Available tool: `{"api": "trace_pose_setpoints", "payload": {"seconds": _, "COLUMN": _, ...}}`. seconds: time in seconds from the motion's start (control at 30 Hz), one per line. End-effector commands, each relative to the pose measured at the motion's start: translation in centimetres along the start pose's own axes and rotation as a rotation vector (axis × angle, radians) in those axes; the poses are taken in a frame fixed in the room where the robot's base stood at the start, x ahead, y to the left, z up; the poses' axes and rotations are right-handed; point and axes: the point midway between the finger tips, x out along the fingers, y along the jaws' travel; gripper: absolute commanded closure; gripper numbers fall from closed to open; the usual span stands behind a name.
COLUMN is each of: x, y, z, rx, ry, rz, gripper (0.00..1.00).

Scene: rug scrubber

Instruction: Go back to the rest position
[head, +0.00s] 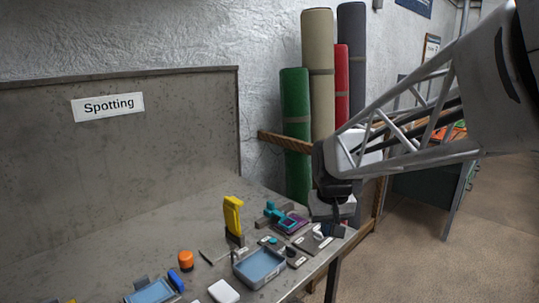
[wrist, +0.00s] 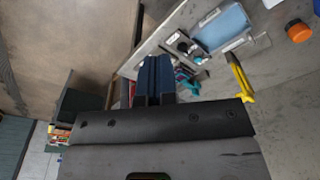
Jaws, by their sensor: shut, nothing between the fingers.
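My gripper (head: 333,212) hangs at the end of my arm, over or just in front of the right end of the grey table (head: 150,215) in the head view. It points down. In the wrist view, the two dark blue fingers (wrist: 153,78) lie side by side, shut with nothing between them. The yellow tool (head: 233,217) stands upright on the table, left of my gripper. A teal tool (head: 272,210) lies between the two. The gripper hides part of the table's right corner.
A blue-lined tray (head: 258,265), an orange jar (head: 185,260) and a white block (head: 223,291) are on the table. Rolled rugs, green (head: 295,130), beige (head: 318,70) and others, stand behind it. A back panel (head: 60,150) rises on the left. Floor (head: 495,220) is open at right.

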Motion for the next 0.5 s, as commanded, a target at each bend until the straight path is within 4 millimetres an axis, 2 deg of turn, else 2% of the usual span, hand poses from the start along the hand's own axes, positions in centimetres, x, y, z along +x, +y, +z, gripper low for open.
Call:
{"api": "trace_pose_setpoints", "payload": {"seconds": 0.03, "x": -0.5, "y": 0.2, "z": 1.4, "rx": 0.007, "ry": 0.007, "rz": 0.001, "gripper": 1.0}}
{"api": "trace_pose_setpoints", "payload": {"seconds": 0.17, "x": -1.5, "y": 0.8, "z": 4.7, "rx": 0.023, "ry": 0.021, "rz": 0.004, "gripper": 1.0}}
{"api": "trace_pose_setpoints", "payload": {"seconds": 0.5, "x": -2.8, "y": 1.8, "z": 13.3, "rx": 0.067, "ry": 0.057, "rz": 0.011, "gripper": 1.0}}
